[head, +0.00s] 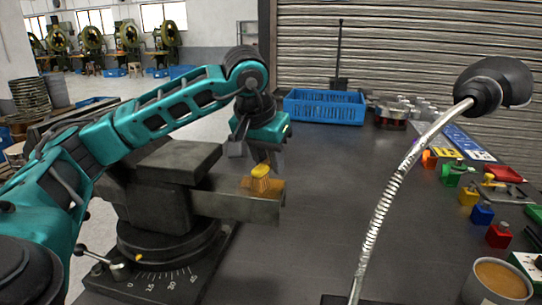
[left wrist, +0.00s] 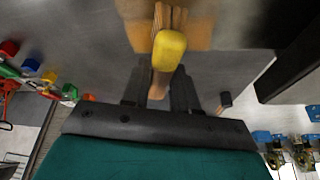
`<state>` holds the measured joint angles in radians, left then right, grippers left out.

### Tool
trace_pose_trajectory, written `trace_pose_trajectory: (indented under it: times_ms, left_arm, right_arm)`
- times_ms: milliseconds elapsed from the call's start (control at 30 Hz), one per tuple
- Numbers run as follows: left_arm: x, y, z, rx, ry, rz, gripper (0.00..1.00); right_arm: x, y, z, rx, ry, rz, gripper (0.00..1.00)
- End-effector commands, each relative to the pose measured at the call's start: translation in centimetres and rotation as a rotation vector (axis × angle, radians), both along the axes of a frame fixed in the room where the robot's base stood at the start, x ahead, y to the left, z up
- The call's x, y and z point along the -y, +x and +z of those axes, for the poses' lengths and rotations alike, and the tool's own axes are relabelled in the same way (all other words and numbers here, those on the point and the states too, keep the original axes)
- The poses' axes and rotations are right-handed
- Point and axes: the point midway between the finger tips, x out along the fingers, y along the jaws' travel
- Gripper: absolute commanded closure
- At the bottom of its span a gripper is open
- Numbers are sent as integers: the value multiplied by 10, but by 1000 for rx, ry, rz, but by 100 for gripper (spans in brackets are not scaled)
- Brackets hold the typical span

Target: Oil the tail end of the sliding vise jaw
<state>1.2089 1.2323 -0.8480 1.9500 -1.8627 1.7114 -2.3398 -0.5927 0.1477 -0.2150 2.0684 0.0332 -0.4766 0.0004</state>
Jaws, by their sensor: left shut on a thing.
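The grey vise (head: 175,190) stands on a round, numbered swivel base at the left of the table. Its sliding bar (head: 240,204) reaches out to the right. My left gripper (head: 264,160) is over the bar's right end, shut on a brush (head: 260,171) with a yellow head and tan bristles. The bristles point down at the bar's top and seem to touch it. An orange, wet-looking patch shows around them. In the left wrist view the brush's yellow head (left wrist: 169,48) and wooden handle (left wrist: 160,84) show between the fingers. My right gripper is not in view.
A cup of amber liquid (head: 498,281) stands at the front right. A gooseneck lamp (head: 385,200) rises at right of centre. A blue crate (head: 325,106) is at the back. Coloured small blocks line the right side. The middle of the table is clear.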

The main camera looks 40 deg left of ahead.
Motion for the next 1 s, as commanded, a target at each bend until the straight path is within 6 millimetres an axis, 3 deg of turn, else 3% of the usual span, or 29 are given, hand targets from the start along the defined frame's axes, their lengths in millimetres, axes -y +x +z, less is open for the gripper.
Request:
trace_pose_trajectory:
  times_ms: [500, 867, 1000]
  left_arm:
    - [17, -31, 2, 0, 0, 0, 100]
    - [7, -38, -1, 2, 0, 1, 100]
    - [4, -31, 1, 2, -2, 1, 100]
  right_arm:
    - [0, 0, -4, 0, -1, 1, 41]
    - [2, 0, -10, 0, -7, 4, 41]
    - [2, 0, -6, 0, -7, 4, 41]
